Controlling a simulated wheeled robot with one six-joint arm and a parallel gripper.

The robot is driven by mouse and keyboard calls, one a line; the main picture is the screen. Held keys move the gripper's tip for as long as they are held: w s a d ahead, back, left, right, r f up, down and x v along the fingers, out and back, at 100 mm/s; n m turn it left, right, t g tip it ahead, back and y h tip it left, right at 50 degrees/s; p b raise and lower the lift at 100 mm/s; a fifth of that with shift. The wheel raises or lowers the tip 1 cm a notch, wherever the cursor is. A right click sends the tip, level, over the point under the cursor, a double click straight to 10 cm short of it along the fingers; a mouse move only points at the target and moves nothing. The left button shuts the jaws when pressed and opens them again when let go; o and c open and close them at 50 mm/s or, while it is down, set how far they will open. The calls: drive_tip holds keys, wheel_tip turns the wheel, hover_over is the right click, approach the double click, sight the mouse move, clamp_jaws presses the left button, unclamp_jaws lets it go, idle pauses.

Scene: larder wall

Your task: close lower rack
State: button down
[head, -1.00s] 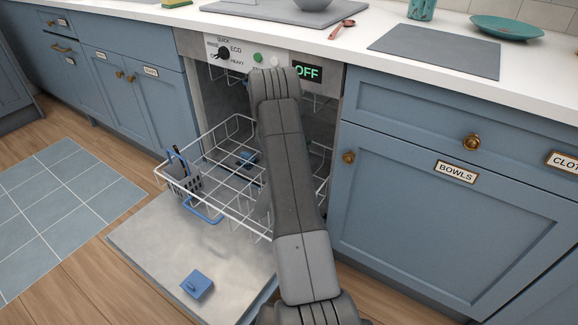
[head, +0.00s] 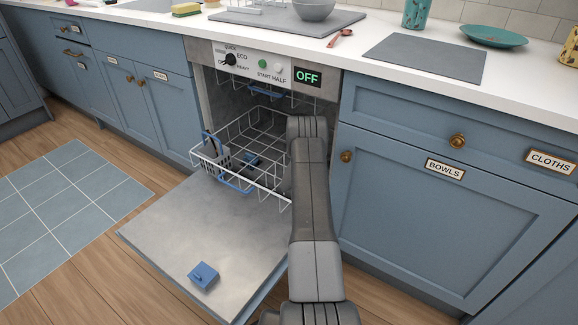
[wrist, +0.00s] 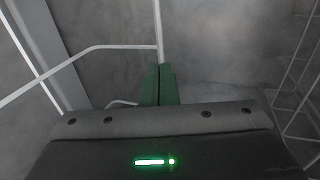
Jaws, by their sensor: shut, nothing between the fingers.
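The lower rack (head: 262,186) is a white wire basket, partly pulled out of the dishwasher over the open door (head: 190,225). My arm covers the rack's right side and hides my gripper in the head view. In the wrist view my gripper (wrist: 159,84) shows dark green fingers, shut and empty, among white rack wires. One wire runs to the fingertips; I cannot tell if they touch it.
An upper rack with a blue part (head: 262,92) is inside the dishwasher. The door carries a blue dispenser lid (head: 203,274). The panel display (head: 308,77) reads OFF. Blue cabinets (head: 445,190) flank both sides. The wooden floor at left, with its tiled patch (head: 70,205), is clear.

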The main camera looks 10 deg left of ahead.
drive_tip(key=shift+w+d, duration=0.2)
drive_tip(key=shift+w, duration=0.3)
drive_tip(key=shift+w+d, duration=0.2)
drive_tip(key=shift+w, duration=0.25)
drive_tip(key=shift+s+f, duration=0.1)
